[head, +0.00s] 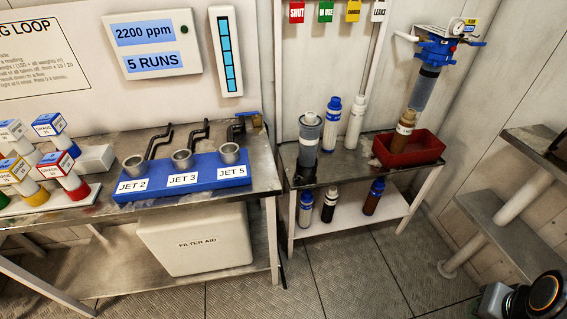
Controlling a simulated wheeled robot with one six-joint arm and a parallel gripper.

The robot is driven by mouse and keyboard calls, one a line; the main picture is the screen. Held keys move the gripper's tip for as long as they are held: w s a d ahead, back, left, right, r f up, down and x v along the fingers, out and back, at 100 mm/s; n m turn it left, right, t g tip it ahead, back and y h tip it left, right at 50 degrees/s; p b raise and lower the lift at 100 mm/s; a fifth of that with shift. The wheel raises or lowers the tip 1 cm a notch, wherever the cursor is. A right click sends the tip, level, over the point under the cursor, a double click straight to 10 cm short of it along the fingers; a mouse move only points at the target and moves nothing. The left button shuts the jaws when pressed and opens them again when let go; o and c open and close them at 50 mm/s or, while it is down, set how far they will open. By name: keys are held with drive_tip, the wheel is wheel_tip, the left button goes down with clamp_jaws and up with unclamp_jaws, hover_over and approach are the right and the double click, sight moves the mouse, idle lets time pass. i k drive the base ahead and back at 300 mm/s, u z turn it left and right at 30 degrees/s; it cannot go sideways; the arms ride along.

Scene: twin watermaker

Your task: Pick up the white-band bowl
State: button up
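A smoky, see-through bowl (308,135) stands upright at the left end of the small metal table, with a pale cylinder on top. I cannot make out for sure whether it has a white band. A brown cylinder with a white band (405,124) stands in the red tray (410,155) on the same table. A blue-grey bowl (424,88) hangs under the blue filter head (440,48) above that tray. My gripper is not in view; part of my arm seems to show at the bottom right corner.
A blue-and-white bottle (328,118) and a white bottle (356,118) stand behind the smoky bowl. Several bottles stand on the lower shelf (345,220). The jet rack (183,178) is to the left, steps (500,220) to the right. The floor in front is clear.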

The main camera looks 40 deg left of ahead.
sight(308, 136)
drive_tip(key=k, duration=0.15)
drive_tip(key=u, duration=2)
drive_tip(key=i, duration=1)
